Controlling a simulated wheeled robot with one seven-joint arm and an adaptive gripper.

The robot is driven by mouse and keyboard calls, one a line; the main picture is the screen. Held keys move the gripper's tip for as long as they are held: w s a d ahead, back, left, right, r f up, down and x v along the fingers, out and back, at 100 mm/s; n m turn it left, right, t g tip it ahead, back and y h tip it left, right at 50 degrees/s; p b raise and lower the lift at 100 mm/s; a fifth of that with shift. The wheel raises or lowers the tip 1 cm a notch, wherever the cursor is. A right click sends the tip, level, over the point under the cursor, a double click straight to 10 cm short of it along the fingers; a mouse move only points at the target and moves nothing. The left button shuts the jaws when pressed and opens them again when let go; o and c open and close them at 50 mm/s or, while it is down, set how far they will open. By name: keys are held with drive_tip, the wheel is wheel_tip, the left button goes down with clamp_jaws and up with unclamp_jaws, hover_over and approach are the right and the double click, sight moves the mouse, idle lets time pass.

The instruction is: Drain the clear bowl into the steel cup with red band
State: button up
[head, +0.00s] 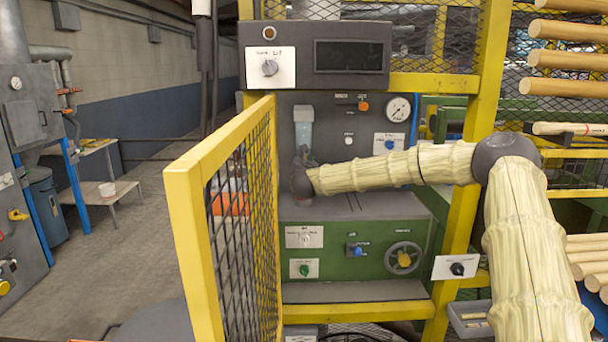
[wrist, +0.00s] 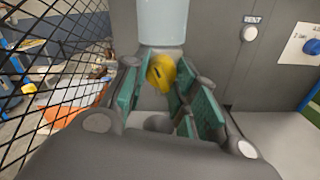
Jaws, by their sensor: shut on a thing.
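The clear bowl (head: 303,128) hangs upright on the grey machine panel, and its pale blue lower part shows at the top of the wrist view (wrist: 163,22). A yellow drain knob (wrist: 161,73) sits just below the bowl. My gripper (head: 303,172) is right under the bowl, with its green-padded fingers (wrist: 158,95) shut on the yellow knob. A small reddish patch (head: 303,201) shows below my gripper on the ledge; it may be the steel cup's band, but my gripper hides most of it. The level inside the bowl cannot be told.
A yellow-framed mesh door (head: 185,230) stands open close to the left of my gripper. An orange object (head: 232,203) lies behind its mesh. The panel carries a gauge (head: 398,108), a blue knob (head: 389,144) and a handwheel (head: 404,259). The ledge (head: 375,207) is clear to the right.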

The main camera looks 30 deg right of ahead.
drive_tip(key=shift+d+f+m+b, duration=0.15)
drive_tip(key=shift+m+b, duration=1.85)
drive_tip(key=shift+b, duration=3.9)
drive_tip(key=m+b, duration=0.4)
drive_tip(key=b, duration=0.6)
drive_tip(key=m+b, duration=0.3)
drive_tip(key=b, duration=0.5)
drive_tip(key=shift+s+f+m, duration=0.1)
drive_tip(key=shift+s+m, duration=0.05)
drive_tip(key=shift+m, duration=0.15)
drive_tip(key=m+b, duration=0.1)
drive_tip(key=b, duration=0.2)
drive_tip(key=shift+b, duration=0.3)
drive_tip(key=shift+m, duration=0.4)
drive_tip(key=shift+r+b, duration=0.35)
drive_tip(key=shift+b, duration=0.2)
drive_tip(key=o, duration=1)
